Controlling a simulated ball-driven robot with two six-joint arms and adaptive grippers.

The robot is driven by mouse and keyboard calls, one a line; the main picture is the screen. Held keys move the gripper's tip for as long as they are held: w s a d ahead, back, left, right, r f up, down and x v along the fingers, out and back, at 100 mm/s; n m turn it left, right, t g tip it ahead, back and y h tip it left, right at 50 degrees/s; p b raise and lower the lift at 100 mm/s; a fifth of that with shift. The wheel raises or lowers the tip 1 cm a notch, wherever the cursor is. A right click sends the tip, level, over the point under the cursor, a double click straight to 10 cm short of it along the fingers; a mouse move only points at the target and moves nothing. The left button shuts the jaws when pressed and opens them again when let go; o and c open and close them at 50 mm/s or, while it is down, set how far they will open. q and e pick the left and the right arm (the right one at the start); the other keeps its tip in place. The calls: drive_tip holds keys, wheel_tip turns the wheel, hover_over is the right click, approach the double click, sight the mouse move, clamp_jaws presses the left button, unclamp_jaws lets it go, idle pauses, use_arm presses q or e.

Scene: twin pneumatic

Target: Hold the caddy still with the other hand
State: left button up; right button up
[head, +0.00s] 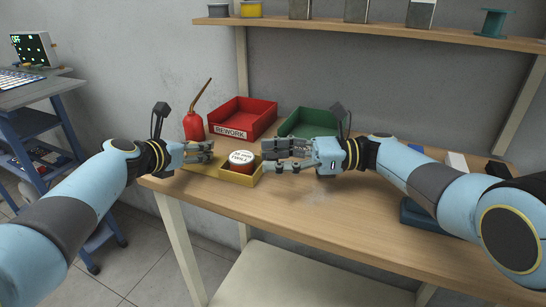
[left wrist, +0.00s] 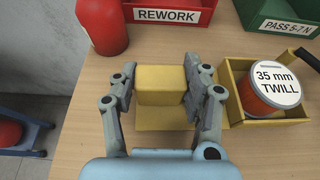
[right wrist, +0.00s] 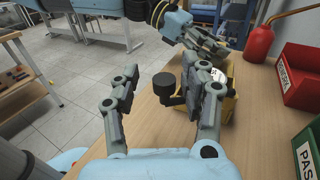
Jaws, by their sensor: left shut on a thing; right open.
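The yellow caddy (head: 249,178) stands on the bench and holds a red roll with a white top (head: 241,158) marked 35 mm TWILL. My left gripper (head: 207,152) is shut on a yellow block (left wrist: 160,85) left of the caddy, above a flat yellow plate (left wrist: 160,117). I cannot tell whether block and plate are one piece with the caddy. A black knob on a short arm (right wrist: 164,84) sticks out from the caddy's side. My right gripper (right wrist: 160,92) is open, with the knob between its fingers; its near finger partly hides the caddy.
A red REWORK bin (head: 243,118) and a green bin (head: 307,122) stand behind the caddy. A red oil can (head: 193,126) is close behind my left gripper. The bench (head: 300,210) in front is clear. A shelf (head: 380,30) runs above.

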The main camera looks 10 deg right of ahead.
use_arm(q)
drive_tip(key=shift+d, duration=0.1)
use_arm(e)
drive_tip(key=d, duration=0.3)
drive_tip(key=s+d, duration=0.1)
drive_tip(key=d, duration=0.7)
drive_tip(key=shift+s+d, duration=0.25)
drive_tip(key=shift+s, duration=0.05)
use_arm(q)
drive_tip(key=o, duration=1.4)
drive_tip(key=shift+s, duration=0.1)
